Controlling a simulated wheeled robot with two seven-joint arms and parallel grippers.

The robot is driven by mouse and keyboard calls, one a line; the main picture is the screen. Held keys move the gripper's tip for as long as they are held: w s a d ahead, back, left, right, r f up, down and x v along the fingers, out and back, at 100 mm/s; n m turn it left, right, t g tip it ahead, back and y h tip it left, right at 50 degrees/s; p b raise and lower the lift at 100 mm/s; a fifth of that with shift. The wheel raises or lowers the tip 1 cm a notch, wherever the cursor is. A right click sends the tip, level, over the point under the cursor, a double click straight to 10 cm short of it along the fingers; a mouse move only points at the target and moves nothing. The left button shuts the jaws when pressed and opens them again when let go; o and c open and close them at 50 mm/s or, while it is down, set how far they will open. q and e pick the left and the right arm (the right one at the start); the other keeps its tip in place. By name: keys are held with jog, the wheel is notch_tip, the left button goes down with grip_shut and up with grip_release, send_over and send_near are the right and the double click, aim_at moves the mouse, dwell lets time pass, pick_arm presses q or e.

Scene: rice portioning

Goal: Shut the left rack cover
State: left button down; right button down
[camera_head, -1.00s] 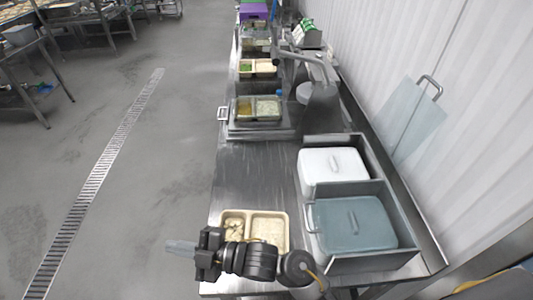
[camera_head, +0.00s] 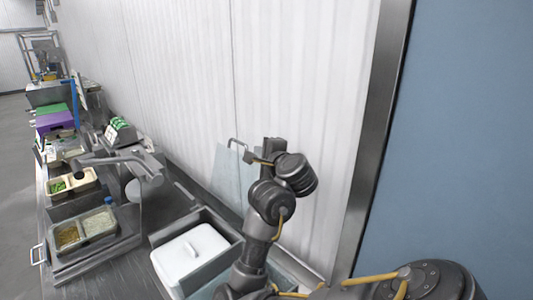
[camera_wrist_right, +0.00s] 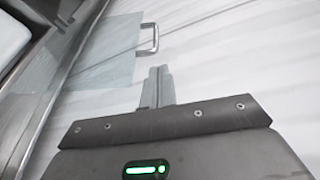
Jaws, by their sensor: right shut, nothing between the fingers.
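The left rack cover (camera_head: 228,172) is a clear bluish panel. It stands raised, leaning at the white wall, with a metal bar handle (camera_head: 238,143) at its top. In the right wrist view the panel (camera_wrist_right: 108,52) is at upper left and its handle (camera_wrist_right: 154,40) is just beyond my fingertips. My right gripper (camera_head: 271,147) is beside the handle, on its right, shut and empty. In the right wrist view its fingers (camera_wrist_right: 158,84) are together and apart from the handle. The white lidded pan (camera_head: 190,252) below is uncovered. My left gripper is not in view.
The rack (camera_head: 228,232) stands on the steel counter. My right arm hides most of its right bay. The white wall (camera_head: 300,80) stands close behind the cover.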

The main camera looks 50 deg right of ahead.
jog(key=w+d+f+m+b, duration=0.3)
jog(key=w+d+b, duration=0.1)
jog(key=w+b, duration=0.3)
jog(key=shift+w+b, duration=0.3)
jog(key=shift+b, duration=0.25)
dwell(0.3)
